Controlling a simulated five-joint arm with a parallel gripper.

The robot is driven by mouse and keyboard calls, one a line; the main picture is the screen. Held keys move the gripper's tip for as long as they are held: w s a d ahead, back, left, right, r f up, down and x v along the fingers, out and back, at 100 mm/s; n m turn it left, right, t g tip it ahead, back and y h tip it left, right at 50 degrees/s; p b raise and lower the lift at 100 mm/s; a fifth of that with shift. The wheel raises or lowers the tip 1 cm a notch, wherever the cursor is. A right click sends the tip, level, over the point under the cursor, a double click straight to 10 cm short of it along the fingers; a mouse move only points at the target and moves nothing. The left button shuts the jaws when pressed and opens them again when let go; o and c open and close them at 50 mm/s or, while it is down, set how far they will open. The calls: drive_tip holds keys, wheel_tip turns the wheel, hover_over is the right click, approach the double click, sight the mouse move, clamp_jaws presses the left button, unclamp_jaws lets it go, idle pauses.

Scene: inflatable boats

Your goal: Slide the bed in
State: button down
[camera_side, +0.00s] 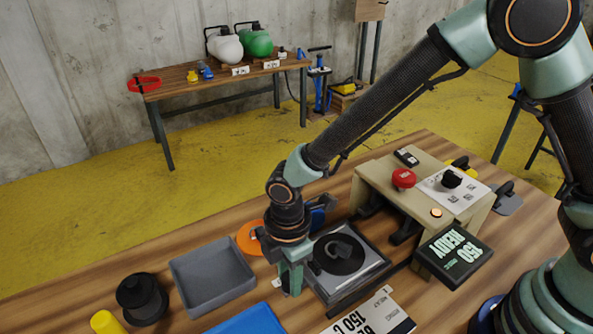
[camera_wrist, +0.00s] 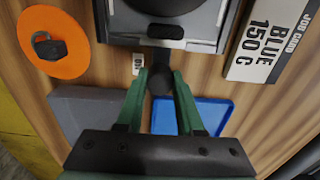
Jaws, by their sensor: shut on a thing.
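The bed (camera_side: 375,268) is a grey metal plate on dark rails, drawn out in front of the beige press (camera_side: 372,182). A black round piece (camera_side: 338,254) lies on it. In the wrist view the bed's near edge (camera_wrist: 130,39) shows at the top, with a dark handle (camera_wrist: 160,55) reaching toward me and ending in a round black knob (camera_wrist: 160,82). My gripper (camera_wrist: 160,88) is shut on this knob, with one green finger on each side. In the side view my gripper (camera_side: 290,290) points down at the bed's near left end and hides the knob.
A grey tray (camera_side: 212,278), a blue tray (camera_side: 250,321) and an orange disc (camera_side: 250,238) lie around my gripper. A job card (camera_side: 372,318) reads "BLUE 150 C".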

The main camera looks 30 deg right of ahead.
sight(340, 246)
drive_tip(key=shift+d, duration=0.1)
idle(0.5)
drive_tip(key=d, duration=1.1)
drive_tip(key=shift+d, duration=0.2)
drive_tip(key=c, duration=0.5)
unclamp_jaws()
drive_tip(key=shift+c, duration=0.2)
wheel_tip(340, 246, up, 12)
drive_tip(key=shift+r, duration=0.1)
